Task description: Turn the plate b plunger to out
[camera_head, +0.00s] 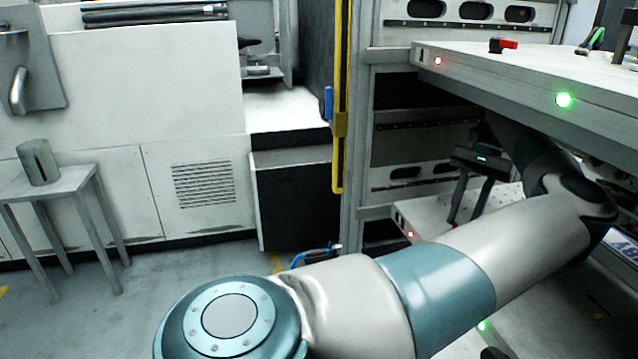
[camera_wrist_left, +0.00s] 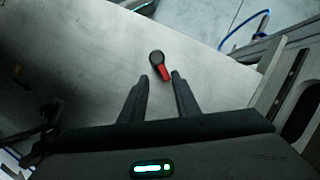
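In the left wrist view a plunger knob (camera_wrist_left: 157,58) with a round dark head and a short red handle stands on a grey plate (camera_wrist_left: 75,60). The handle points down and slightly right in the picture, towards the gap between my fingertips. My left gripper (camera_wrist_left: 161,78) is open, one finger to each side of the handle's line; whether it touches cannot be told. In the head view my left gripper (camera_head: 464,218) points down over the lower plate (camera_head: 432,212), under the upper plate. The knob there is hidden. No plate letter is readable. My right gripper is not seen.
The upper plate (camera_head: 480,68) carries a red and black knob (camera_head: 503,45) and a green light (camera_head: 564,99), and overhangs my left arm. A yellow post (camera_head: 341,120) stands left of the rack. A small table (camera_head: 65,182) with a grey cylinder (camera_head: 38,162) stands at far left.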

